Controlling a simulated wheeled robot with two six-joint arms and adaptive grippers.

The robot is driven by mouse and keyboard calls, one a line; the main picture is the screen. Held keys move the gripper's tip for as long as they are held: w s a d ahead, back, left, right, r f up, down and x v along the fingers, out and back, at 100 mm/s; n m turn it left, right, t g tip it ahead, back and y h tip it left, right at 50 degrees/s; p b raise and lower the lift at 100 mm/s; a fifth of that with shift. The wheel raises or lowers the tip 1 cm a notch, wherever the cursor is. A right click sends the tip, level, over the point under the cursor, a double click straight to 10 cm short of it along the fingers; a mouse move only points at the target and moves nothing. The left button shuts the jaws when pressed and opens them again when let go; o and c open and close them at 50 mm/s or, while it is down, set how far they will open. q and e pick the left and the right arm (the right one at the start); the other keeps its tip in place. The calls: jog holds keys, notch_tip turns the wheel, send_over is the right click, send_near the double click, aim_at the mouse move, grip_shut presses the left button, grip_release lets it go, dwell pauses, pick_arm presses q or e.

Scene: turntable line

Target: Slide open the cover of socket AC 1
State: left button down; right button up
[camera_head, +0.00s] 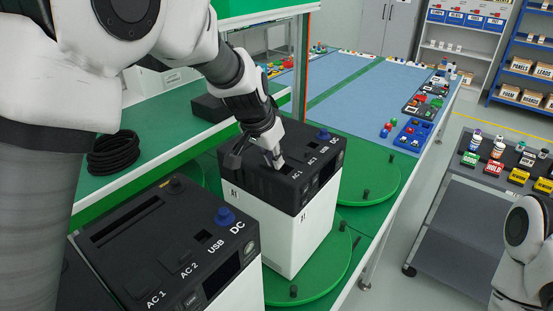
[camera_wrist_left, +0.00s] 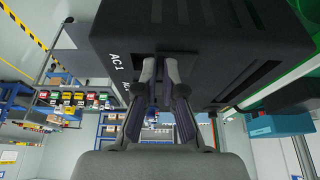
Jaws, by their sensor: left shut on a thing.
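The power unit (camera_head: 305,225) with a black top and white body stands on a green round plate. Its top carries the labels AC 1, AC 2 and DC. The AC 1 socket cover (camera_head: 287,169) is a small black part beside its label, partly hidden by my fingers. My left gripper (camera_head: 275,161) points down onto it and is shut on it. In the left wrist view the fingers of the left gripper (camera_wrist_left: 160,68) meet at the black top, close to the AC 1 label. How far the cover is slid is hard to tell. My right gripper is outside the views.
A second unit (camera_head: 135,240) with AC 1, AC 2, USB and DC labels stands in front at left. A coiled black cable (camera_head: 114,153) lies on the green bench. A blue tray (camera_head: 412,134) lies on the blue mat (camera_head: 350,95). A cart (camera_head: 465,210) stands at right.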

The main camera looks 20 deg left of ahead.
aim_at(263, 164)
pick_arm(q)
jog(key=shift+w+a, duration=0.25)
jog(key=shift+a, duration=0.35)
jog(key=shift+w+a, duration=0.25)
jog(key=shift+a, duration=0.6)
jog(key=shift+s+d+r, duration=0.1)
jog(key=shift+s+d, duration=0.05)
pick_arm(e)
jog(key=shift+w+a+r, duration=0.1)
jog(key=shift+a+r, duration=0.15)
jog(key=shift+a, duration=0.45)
pick_arm(q)
jog(key=c, duration=1.3)
grip_release()
jog(key=shift+w+d, duration=0.15)
jog(key=shift+w, duration=0.05)
jog(key=shift+w+f, duration=0.3)
jog(key=shift+s+r, duration=0.2)
jog(key=shift+r, duration=0.15)
jog(key=v, duration=1.1)
jog(key=shift+r, duration=0.15)
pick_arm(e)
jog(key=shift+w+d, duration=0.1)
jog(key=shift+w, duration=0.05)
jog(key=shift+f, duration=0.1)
